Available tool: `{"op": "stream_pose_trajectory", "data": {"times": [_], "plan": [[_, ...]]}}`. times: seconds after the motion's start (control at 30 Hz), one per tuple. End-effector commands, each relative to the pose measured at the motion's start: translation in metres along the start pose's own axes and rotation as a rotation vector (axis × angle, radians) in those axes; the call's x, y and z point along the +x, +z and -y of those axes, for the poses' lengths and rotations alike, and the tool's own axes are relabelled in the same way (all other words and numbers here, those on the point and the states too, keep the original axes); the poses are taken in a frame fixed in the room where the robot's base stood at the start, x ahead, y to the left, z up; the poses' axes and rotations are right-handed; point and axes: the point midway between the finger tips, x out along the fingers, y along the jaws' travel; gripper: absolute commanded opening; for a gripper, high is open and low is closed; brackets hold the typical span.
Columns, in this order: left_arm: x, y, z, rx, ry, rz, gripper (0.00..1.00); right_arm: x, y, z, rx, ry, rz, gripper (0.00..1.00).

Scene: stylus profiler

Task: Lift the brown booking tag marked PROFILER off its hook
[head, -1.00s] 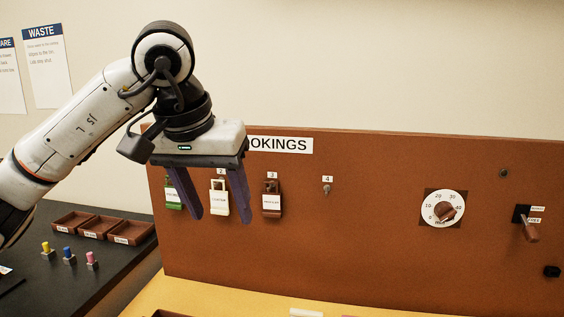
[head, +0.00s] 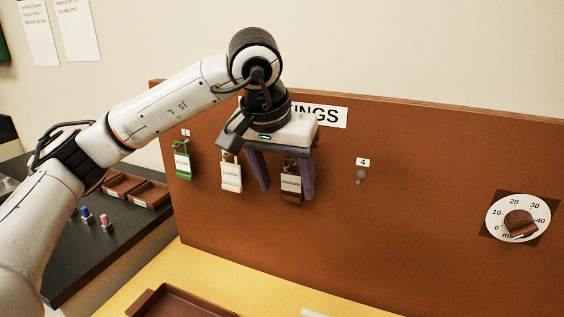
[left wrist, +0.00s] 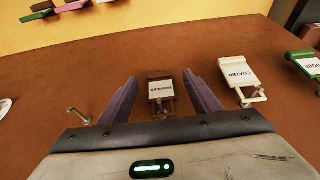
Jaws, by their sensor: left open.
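The brown booking tag (head: 291,184) marked PROFILER hangs on the upright brown board, third from the left. In the left wrist view the tag (left wrist: 161,89) appears upside down, between the two purple fingers. My left gripper (head: 286,191) is open, its fingers pointing down in front of the board with one to each side of the tag. In the left wrist view the gripper (left wrist: 160,77) shows a gap on both sides of the tag. The gripper body hides the tag's hook in the head view. My right gripper is not in view.
A white COATER tag (head: 231,174) hangs just left of the fingers, and a green tag (head: 182,163) further left. Hook 4 (head: 361,176) is empty on the right. A dial (head: 518,219) is at the far right. A brown tray (head: 180,302) lies on the yellow table below.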

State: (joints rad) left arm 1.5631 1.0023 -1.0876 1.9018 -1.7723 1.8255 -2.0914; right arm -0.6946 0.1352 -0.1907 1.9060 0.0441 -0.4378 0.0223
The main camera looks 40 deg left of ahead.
Motion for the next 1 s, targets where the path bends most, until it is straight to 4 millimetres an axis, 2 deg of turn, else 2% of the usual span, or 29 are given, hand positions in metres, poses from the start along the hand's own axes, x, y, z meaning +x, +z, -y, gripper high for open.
{"op": "stream_pose_trajectory", "data": {"times": [0.2,0.53,0.77,0.8,0.83,1.0], "plan": [[0.020,0.000,0.000,-0.001,-0.001,0.001,0.58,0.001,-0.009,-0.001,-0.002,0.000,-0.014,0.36],[0.022,0.000,0.000,0.000,0.000,-0.001,0.56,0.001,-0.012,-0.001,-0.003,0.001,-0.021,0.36],[0.022,0.000,0.000,0.000,0.000,-0.001,0.17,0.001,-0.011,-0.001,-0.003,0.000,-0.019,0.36],[0.022,0.000,0.000,0.000,0.000,-0.001,0.15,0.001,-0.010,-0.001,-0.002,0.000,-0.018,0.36],[0.022,0.000,0.000,0.000,0.000,-0.001,0.30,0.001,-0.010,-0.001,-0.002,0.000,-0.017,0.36],[0.022,0.000,0.000,0.000,0.001,-0.001,0.02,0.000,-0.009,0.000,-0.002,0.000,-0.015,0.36]]}}
